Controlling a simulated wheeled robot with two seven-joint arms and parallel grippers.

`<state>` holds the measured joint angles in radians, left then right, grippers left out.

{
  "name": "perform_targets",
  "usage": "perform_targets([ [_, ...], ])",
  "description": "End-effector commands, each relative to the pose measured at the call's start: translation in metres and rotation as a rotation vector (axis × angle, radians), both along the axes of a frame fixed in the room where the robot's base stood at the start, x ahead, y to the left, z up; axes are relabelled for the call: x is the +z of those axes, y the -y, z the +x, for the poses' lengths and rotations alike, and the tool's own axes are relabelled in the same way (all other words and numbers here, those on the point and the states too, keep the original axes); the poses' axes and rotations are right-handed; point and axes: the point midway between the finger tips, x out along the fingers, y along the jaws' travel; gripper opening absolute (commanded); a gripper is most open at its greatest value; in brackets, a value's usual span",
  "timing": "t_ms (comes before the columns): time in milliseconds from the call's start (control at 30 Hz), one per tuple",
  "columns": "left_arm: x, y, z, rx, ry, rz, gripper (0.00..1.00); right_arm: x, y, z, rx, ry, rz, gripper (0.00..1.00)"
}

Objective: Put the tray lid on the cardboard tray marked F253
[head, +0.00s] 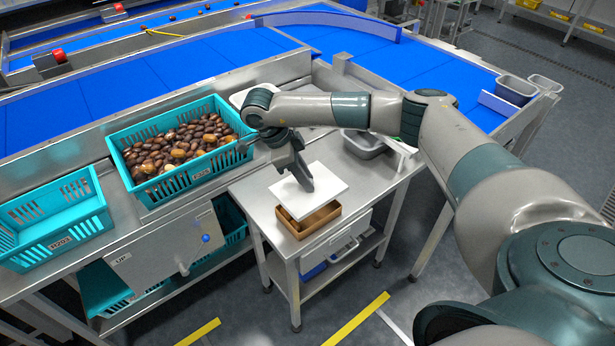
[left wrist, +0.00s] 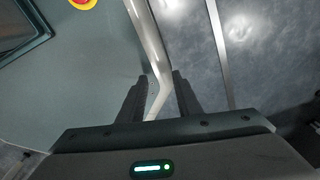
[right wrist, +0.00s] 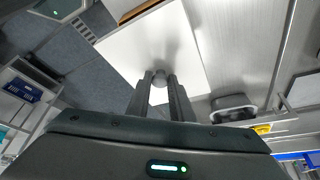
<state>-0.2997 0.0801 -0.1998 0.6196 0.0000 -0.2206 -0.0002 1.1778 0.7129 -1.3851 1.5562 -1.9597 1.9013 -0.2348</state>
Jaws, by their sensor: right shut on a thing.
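The white tray lid (head: 328,187) is a flat square panel with a small knob. My right gripper (head: 306,184) is shut on it; in the right wrist view my right gripper (right wrist: 159,80) has its fingers on the knob of the lid (right wrist: 180,45). The brown cardboard tray (head: 322,221) is on the small steel table, partly hidden under the lid. The lid is offset toward the back of the tray and appears above it; the exact gap cannot be told. No mark on the tray is readable. My left gripper (left wrist: 158,95) is open and empty, away from the table.
Another teal crate (head: 55,245) is at the far left. A grey bin (head: 365,150) stands on the table behind the lid. Blue conveyors (head: 200,75) run behind.

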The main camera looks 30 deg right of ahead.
Motion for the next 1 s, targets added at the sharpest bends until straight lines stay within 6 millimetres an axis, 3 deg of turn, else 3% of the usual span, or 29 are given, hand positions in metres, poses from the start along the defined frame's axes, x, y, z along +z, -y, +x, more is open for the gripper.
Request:
perform_targets([
  [367, -0.002, 0.000, 0.000, 0.000, 0.001, 0.000, 0.31, -0.003, 0.000, 0.000, 0.000, 0.000, 0.000, 0.00],
  [767, -0.014, 0.001, 0.000, 0.000, 0.000, -0.001, 0.31, -0.027, 0.000, 0.000, 0.000, 0.000, 0.000, 0.00],
  [1000, -0.017, 0.007, 0.019, -0.002, 0.046, -0.013, 0.31, -0.041, 0.000, -0.001, 0.000, -0.001, 0.000, 0.00],
])
